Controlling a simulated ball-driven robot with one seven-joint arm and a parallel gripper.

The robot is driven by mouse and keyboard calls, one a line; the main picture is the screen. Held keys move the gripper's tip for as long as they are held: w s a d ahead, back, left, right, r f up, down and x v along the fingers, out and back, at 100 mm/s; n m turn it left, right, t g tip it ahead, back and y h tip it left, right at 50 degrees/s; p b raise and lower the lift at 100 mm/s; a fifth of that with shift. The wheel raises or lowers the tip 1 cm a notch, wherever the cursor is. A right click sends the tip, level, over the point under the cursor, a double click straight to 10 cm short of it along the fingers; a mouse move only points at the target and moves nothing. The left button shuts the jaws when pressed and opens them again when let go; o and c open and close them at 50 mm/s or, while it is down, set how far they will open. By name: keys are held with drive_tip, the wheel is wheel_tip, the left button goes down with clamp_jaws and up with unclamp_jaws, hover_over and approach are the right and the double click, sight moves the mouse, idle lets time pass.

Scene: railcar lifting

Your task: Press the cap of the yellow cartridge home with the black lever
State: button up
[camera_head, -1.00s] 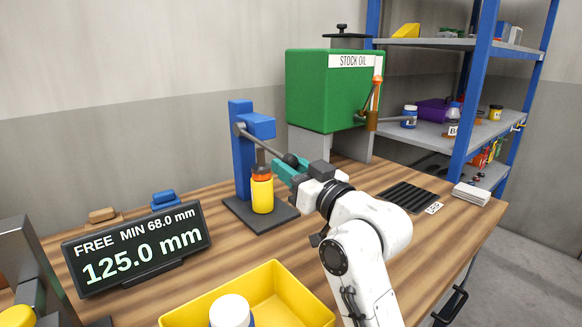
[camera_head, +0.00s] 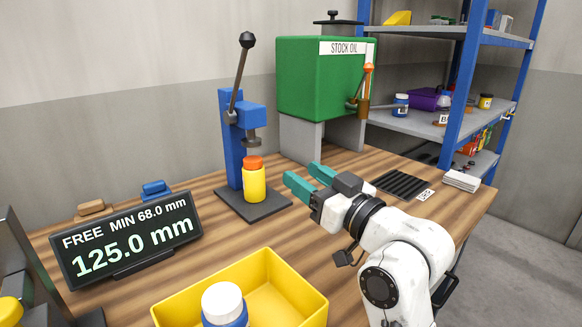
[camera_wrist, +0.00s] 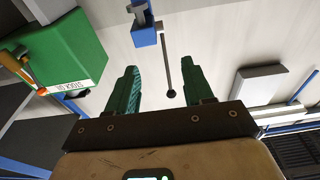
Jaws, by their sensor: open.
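The yellow cartridge (camera_head: 254,184) stands upright on the dark base plate (camera_head: 252,205) of the blue press (camera_head: 231,140). Its orange cap (camera_head: 253,162) sits under the press's grey ram (camera_head: 252,140), with a gap between them. The black lever (camera_head: 239,75) points up, its ball knob at the top. The lever also shows in the wrist view (camera_wrist: 167,65), its knob between the finger lines but farther off. My gripper (camera_head: 305,177) is open and empty, to the right of the cartridge and apart from it and from the lever.
A display (camera_head: 128,242) reads "FREE MIN 68.0 mm" and "125.0 mm". A yellow bin (camera_head: 310,310) with a white-capped jar (camera_head: 222,302) is in front. A green STOCK OIL tank (camera_head: 300,80) stands behind. A black slotted mat (camera_head: 403,184) lies right.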

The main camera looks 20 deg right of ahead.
drive_tip(key=shift+v, duration=1.45)
